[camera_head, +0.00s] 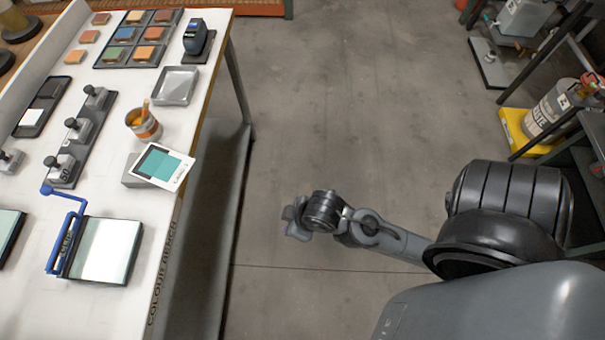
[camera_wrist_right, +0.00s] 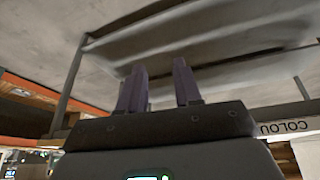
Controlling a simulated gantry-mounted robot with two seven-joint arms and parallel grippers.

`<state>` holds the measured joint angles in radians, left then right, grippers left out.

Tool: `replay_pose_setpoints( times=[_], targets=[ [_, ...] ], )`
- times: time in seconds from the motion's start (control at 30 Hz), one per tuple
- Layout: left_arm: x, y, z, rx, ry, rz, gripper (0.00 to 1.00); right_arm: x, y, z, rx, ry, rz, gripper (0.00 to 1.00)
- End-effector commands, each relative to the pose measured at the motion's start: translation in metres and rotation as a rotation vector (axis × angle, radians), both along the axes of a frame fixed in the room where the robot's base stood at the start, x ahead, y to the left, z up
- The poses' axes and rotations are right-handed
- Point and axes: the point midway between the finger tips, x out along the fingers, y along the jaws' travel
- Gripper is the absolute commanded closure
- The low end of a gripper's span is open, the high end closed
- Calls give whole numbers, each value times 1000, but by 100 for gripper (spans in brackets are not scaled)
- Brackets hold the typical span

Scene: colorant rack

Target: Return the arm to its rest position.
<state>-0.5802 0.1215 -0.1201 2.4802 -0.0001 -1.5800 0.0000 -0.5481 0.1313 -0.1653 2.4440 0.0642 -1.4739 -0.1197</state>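My right arm reaches in from the lower right in the head view. Its gripper (camera_head: 294,217) hangs over the bare floor, apart from the white workbench (camera_head: 70,317) to its left. In the right wrist view the two fingers of this gripper (camera_wrist_right: 159,68) stand apart with nothing between them. In that view the bench's lettered edge (camera_wrist_right: 296,126) shows at the right. My left arm and gripper are not in view.
The bench holds a copper-coloured can (camera_head: 144,126), a teal card (camera_head: 163,166), a grey tray (camera_head: 176,86) and a blue-handled frame (camera_head: 66,236). Open floor (camera_head: 350,100) lies right of the bench. A metal cylinder (camera_head: 556,108) stands far right.

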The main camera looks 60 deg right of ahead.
Motion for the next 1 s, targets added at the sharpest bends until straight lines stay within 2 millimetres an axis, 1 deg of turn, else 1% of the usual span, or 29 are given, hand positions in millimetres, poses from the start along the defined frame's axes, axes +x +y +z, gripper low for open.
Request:
replay_pose_setpoints(
  times=[0.03,0.1,0.2,0.47,0.63,0.77,0.87,0.97,1.0],
  targets=[
    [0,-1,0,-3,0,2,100,-10,-6,0,1,39,-37,66],
    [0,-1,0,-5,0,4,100,-20,-11,1,-2,75,-73,66],
    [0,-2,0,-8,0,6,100,-26,-14,1,-3,99,-96,66],
    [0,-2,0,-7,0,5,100,-26,-14,1,-2,100,-98,66],
    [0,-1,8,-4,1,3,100,-25,-14,9,-2,99,-97,66],
    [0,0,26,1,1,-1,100,-25,-14,27,-2,99,-97,66],
    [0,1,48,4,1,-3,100,-25,-14,49,-3,100,-97,66],
    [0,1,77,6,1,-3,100,-25,-14,78,-3,100,-96,66],
    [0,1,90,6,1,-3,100,-26,-14,91,-3,100,-96,66]
  ],
)
